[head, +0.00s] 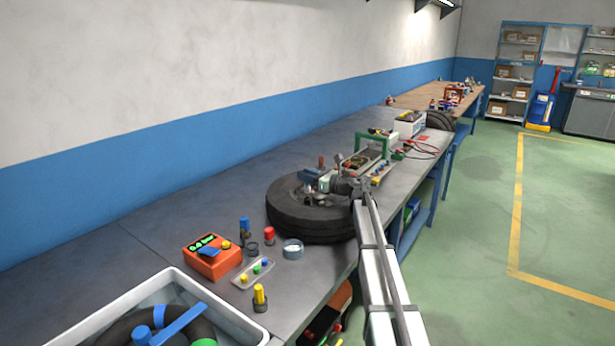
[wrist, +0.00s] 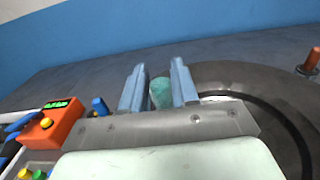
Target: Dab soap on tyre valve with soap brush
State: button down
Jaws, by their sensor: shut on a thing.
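A black tyre (head: 285,217) lies flat on the grey bench in the head view. It also fills the right of the wrist view (wrist: 245,75). My gripper (head: 322,184) is over the tyre's inner part. In the wrist view its two blue-grey fingers (wrist: 159,85) are shut on a grey-green piece (wrist: 160,93), likely the soap brush's handle. The brush's tip is hidden. I cannot make out the tyre valve. A brown-orange peg (wrist: 312,61) stands at the tyre's right in the wrist view. A small round dish (head: 292,249) sits in front of the tyre.
An orange box (head: 211,257), a small tray of coloured buttons (head: 253,273) and several coloured-top pegs stand before the tyre. A white basin (head: 233,322) is nearest. A green-framed device (head: 372,148) stands beyond the tyre.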

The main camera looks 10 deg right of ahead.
dwell(0.4)
jog(key=shift+r, duration=3.45)
